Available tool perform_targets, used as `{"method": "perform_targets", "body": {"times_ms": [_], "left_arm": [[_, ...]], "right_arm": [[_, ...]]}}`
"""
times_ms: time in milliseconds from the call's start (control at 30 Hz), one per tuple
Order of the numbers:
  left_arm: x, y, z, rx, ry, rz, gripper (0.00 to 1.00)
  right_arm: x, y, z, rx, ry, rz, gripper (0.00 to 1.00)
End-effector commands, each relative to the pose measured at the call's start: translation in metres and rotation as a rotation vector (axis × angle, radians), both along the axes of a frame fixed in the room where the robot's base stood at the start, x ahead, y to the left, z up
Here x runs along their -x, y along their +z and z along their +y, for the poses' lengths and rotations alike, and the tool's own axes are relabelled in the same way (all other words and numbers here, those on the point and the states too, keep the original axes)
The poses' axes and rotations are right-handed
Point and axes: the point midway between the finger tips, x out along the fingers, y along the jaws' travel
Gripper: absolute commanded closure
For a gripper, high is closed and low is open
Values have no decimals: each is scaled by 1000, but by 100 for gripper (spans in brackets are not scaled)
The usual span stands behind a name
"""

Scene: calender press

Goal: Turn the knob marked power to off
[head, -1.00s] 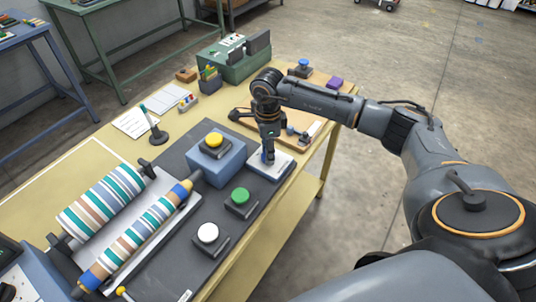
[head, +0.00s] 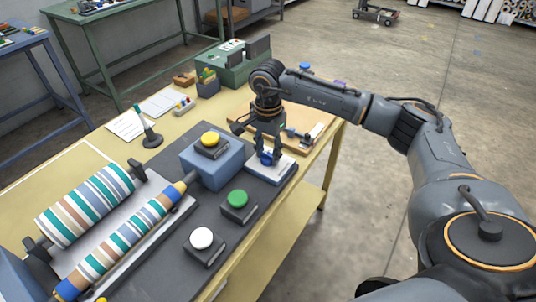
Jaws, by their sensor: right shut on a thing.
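A blue knob (head: 267,159) stands on a white plate (head: 284,168) at the far right end of the dark press base. My right gripper (head: 267,156) comes down from above and is shut on the blue knob, with a finger on each side of it. The fingers hide part of the knob. Any marking on the plate is too small to read, and the knob's pointing direction cannot be told. My left gripper is not in view.
A yellow button (head: 210,139) on a blue box, a green button (head: 237,198) and a white button (head: 201,238) stand near the knob. Striped rollers (head: 123,235) lie at left. A pen stand (head: 152,140) and a green box (head: 240,68) are farther back.

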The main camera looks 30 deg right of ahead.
Motion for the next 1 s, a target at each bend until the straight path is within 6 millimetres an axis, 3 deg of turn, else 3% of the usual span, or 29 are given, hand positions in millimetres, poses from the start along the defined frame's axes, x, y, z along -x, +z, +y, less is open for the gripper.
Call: {"method": "perform_targets", "body": {"times_ms": [600,633,733,1000], "left_arm": [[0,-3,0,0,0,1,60],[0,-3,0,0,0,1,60],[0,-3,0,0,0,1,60],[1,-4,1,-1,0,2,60]], "right_arm": [[0,1,0,-1,47,-2,94],[0,1,0,-1,47,-2,61],[0,1,0,-1,46,-2,40],[0,0,0,0,45,-1,39]]}}
